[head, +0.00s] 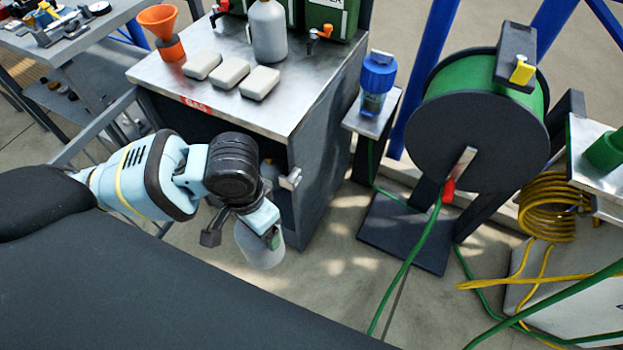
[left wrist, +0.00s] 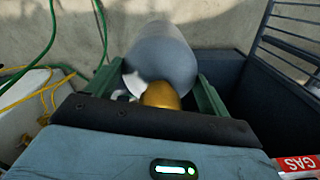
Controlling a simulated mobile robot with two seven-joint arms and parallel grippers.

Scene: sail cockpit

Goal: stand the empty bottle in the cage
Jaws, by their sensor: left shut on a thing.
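My left gripper (head: 256,228) is shut on a pale grey bottle (head: 264,250), held in the air in front of the cage. In the left wrist view the bottle (left wrist: 160,55) lies between the green fingers, its brass-coloured valve (left wrist: 160,96) towards the palm. The cage (head: 325,150) is a dark cabinet under a metal top, with a red GAS label (head: 196,103). Its barred door (head: 103,122) stands out at the left; bars (left wrist: 290,45) show at the right of the wrist view. A pale shape inside the cage is partly hidden by my wrist. My right gripper is out of view.
On the metal top are an orange funnel (head: 158,20), white blocks (head: 230,72), a grey bottle (head: 267,32) and green containers (head: 332,16). A green hose reel (head: 475,115) and blue-topped filter (head: 378,78) stand right. Hoses cross the floor. Floor between is clear.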

